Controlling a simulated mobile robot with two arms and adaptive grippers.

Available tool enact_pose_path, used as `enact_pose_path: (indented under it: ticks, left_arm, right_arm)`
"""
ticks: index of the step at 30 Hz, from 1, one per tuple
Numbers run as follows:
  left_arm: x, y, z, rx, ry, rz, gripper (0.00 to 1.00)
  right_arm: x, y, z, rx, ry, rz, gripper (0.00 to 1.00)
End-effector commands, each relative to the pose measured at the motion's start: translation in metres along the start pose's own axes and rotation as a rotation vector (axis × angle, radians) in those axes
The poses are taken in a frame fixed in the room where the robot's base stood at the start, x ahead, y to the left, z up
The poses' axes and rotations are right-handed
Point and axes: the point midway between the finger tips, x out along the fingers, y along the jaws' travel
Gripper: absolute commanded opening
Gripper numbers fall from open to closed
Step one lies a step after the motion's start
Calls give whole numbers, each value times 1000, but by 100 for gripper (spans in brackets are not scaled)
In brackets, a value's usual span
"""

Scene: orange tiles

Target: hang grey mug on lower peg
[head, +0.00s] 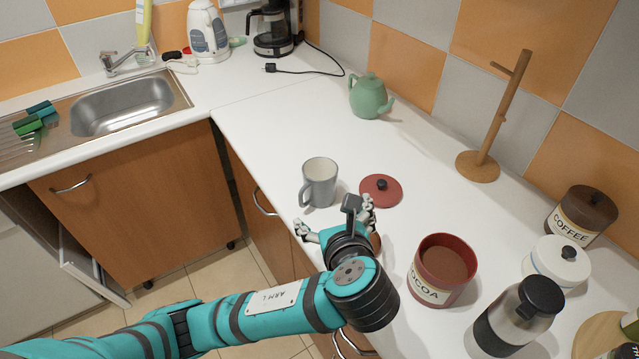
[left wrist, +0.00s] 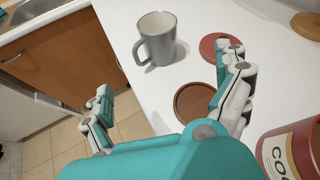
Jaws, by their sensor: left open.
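The grey mug (head: 319,182) stands upright on the white counter, with its handle toward the lower left. It also shows in the left wrist view (left wrist: 160,38), beyond the fingertips. My left gripper (head: 335,220) is open and empty, just on the near side of the mug and apart from it. Its two spread fingers show in the left wrist view (left wrist: 166,75). The wooden peg stand (head: 495,122) rises from a round base near the tiled wall at the right. One short peg sticks out near its top and a small one lower down. Its pegs are bare.
A red lid (head: 381,190) lies right of the mug. The cocoa canister (head: 442,270), steel jar (head: 517,315), white jar (head: 556,263) and coffee canister (head: 581,215) stand to the right. A green teapot (head: 369,96) stands behind.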

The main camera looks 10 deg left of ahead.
Motion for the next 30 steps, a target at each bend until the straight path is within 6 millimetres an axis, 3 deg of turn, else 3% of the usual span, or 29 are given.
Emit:
enact_pose_path:
  ticks: [6, 10, 21, 30]
  left_arm:
    - [5, -7, 16, 161, -94, 10, 100]
    - [28, -6, 19, 163, -96, 15, 100]
    - [102, -6, 27, 160, -87, 13, 100]
    - [126, -6, 32, 158, -88, 11, 100]
  right_arm:
    - [7, 5, 2, -2, -1, 6, 40]
    - [19, 5, 3, -3, -1, 6, 40]
    - [8, 5, 3, -2, -3, 6, 40]
    - [4, 4, 3, -2, -3, 4, 40]
